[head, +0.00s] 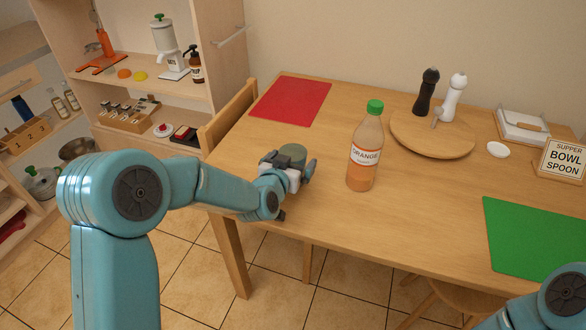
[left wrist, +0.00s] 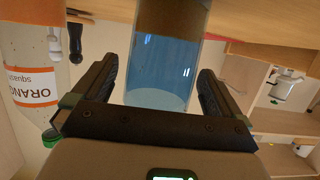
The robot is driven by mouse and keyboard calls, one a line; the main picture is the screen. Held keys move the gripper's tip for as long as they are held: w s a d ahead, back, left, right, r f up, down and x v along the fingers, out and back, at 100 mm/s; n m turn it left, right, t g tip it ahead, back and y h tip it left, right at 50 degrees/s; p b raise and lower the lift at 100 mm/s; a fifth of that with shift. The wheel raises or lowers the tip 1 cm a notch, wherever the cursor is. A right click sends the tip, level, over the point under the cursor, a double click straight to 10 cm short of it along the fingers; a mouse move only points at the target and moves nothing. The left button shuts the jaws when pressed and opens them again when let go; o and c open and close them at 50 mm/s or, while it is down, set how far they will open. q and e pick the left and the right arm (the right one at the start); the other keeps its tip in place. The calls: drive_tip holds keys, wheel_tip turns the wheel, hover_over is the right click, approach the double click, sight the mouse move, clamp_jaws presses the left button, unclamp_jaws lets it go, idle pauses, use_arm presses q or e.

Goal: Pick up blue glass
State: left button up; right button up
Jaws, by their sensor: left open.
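The blue glass (left wrist: 163,65) is see-through and stands upright near the table's left front edge. The left wrist view, which is upside down, shows it between the two dark fingers of my left gripper (left wrist: 153,85), with a visible gap on the right side. In the head view the glass (head: 292,153) shows only as a grey-green top behind my left gripper (head: 290,172); its lower part is hidden. My left gripper is open around it. My right gripper is out of frame; only part of my right arm shows at the lower right corner.
An orange squash bottle (head: 366,150) with a green cap stands just right of the glass. A red mat (head: 291,101) lies behind, a green mat (head: 540,238) at the right. A round board (head: 432,138) holds two mills. A chair (head: 228,115) stands at the left edge.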

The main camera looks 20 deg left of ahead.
use_arm(q)
drive_tip(key=shift+w+f, duration=0.15)
drive_tip(key=shift+w, duration=0.4)
drive_tip(key=shift+s, duration=0.1)
drive_tip(key=shift+c, duration=0.3)
drive_tip(key=c, duration=1)
drive_tip(key=shift+c, duration=0.5)
drive_tip(key=shift+r, duration=0.25)
